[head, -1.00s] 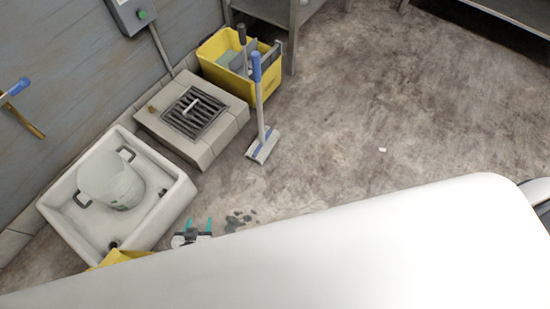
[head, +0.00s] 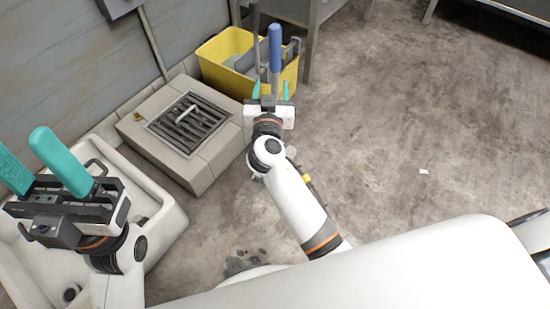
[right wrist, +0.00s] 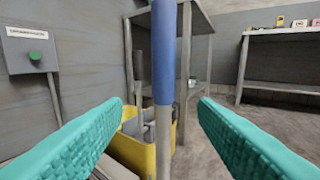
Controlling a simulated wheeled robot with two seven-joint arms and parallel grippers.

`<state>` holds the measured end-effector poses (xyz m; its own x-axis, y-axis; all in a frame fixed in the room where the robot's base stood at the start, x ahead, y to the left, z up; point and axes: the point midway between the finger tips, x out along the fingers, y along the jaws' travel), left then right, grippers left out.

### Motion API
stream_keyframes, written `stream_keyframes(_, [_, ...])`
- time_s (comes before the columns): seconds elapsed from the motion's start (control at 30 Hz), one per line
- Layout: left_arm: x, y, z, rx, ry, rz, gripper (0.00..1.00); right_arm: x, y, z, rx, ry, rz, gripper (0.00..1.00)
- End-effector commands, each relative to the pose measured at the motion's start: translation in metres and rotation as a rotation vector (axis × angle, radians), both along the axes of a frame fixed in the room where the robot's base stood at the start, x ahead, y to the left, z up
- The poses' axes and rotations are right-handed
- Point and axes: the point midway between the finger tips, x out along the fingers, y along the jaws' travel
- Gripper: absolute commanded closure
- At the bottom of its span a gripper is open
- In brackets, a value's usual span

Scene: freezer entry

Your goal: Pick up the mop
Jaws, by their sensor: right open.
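The mop (head: 275,50) has a blue grip on a pale pole and stands upright in front of the yellow bucket. My arm hides its flat head in the head view. In the right wrist view the mop's blue grip (right wrist: 164,50) stands between the finger pads, farther ahead. My right gripper (head: 271,88) is open, its fingers on either side of the pole's line; I see no contact. Its fingers also show in the right wrist view (right wrist: 160,104). My left gripper (head: 22,146) is open and empty over the white sink at left.
A yellow bucket (head: 222,47) with a second, dark-gripped pole (head: 255,35) stands behind the mop. A raised drain block (head: 150,130) and a white basin (head: 170,222) are at left. A metal table leg (head: 310,45) rises right of the bucket. The floor at right is mostly clear.

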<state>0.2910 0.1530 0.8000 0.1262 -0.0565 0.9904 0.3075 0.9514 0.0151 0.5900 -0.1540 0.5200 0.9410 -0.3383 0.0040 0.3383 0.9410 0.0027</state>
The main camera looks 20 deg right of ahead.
Motion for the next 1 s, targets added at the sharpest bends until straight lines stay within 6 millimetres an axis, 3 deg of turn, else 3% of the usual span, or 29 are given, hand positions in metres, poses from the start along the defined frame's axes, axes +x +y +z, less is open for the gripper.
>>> stream_keyframes(0.2, [0.003,-0.001,0.002,0.002,-0.018,0.002,0.50,0.036,-0.013,-0.001,-0.004,0.000,0.000,0.46])
stream_keyframes(0.43, [0.004,-0.001,0.003,0.004,-0.029,0.002,0.50,0.052,-0.020,-0.002,-0.003,0.003,0.001,0.46])
stream_keyframes(0.7, [0.006,-0.002,0.008,0.008,-0.067,0.004,0.50,0.087,-0.037,-0.006,-0.004,0.003,0.001,0.46])
stream_keyframes(1.0, [0.006,-0.003,0.011,0.009,-0.072,0.005,0.50,0.093,-0.039,-0.005,-0.001,0.005,0.001,0.46])
